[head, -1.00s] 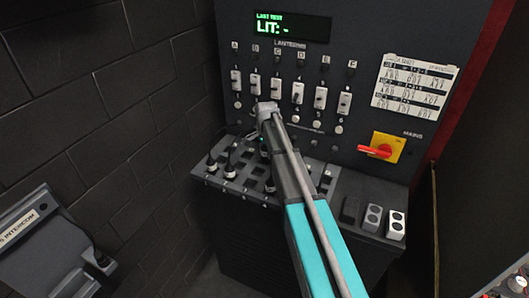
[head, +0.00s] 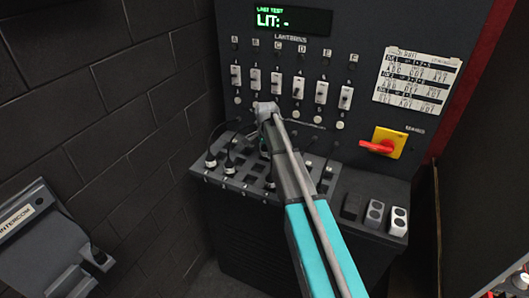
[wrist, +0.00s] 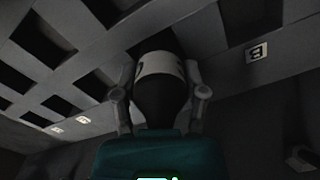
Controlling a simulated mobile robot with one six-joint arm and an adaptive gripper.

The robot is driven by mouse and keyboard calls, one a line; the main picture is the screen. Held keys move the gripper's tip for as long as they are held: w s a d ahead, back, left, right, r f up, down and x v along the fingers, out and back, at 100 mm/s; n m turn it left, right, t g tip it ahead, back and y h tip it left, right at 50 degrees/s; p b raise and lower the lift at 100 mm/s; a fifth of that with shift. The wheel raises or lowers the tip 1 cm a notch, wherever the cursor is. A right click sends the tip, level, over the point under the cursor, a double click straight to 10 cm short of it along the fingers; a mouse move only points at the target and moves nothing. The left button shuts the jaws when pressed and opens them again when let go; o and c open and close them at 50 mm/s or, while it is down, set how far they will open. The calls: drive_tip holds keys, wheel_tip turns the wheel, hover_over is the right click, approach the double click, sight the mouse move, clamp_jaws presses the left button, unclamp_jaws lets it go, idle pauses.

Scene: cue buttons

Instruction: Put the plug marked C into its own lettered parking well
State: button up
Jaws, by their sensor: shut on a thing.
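In the wrist view my gripper (wrist: 161,92) is shut on a dark plug (wrist: 158,105) with a pale band around it. A dark mark shows at the band's left edge, but I cannot read the letter. The plug's far end is hidden in shadow, so I cannot tell whether it is in an opening. In the head view my gripper is mostly hidden behind my arm, over the back of the desk with the wells (head: 228,181). A small label (wrist: 257,52), apparently B, is on the surface right of the plug.
Square openings (wrist: 40,72) lie left of the plug. Other plugs stand at the desk's left, including one (head: 211,161) and another (head: 230,168). The switch panel (head: 290,60) rises behind.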

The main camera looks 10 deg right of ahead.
drive_tip(key=shift+f, duration=0.1)
idle(0.3)
drive_tip(key=o, duration=1.3)
drive_tip(key=shift+s, duration=0.1)
